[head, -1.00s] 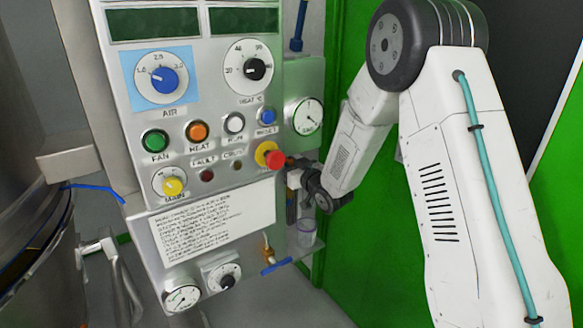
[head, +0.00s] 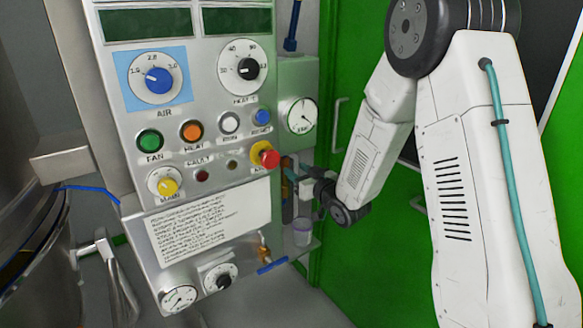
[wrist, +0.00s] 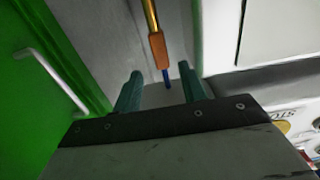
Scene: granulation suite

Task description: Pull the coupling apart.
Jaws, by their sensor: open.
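In the wrist view a thin brass-coloured tube (wrist: 150,15) ends in a copper-brown fitting (wrist: 158,48), with a short blue piece (wrist: 167,76) at its lower end. This looks like the coupling, but I cannot tell where its halves meet. My gripper (wrist: 160,82) is open, its two teal fingers apart with the blue piece showing between them. Nothing is held. In the head view my gripper (head: 292,174) is beside the right side of the control panel, below the round gauge. The coupling is too small and partly hidden there to make out clearly.
The control panel (head: 210,215) with knobs, buttons and a red stop button (head: 265,155) stands just left of my gripper. A clear cup (head: 303,233) is below it. A blue-handled valve (head: 271,266) sticks out lower down. A green door (head: 345,270) is behind.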

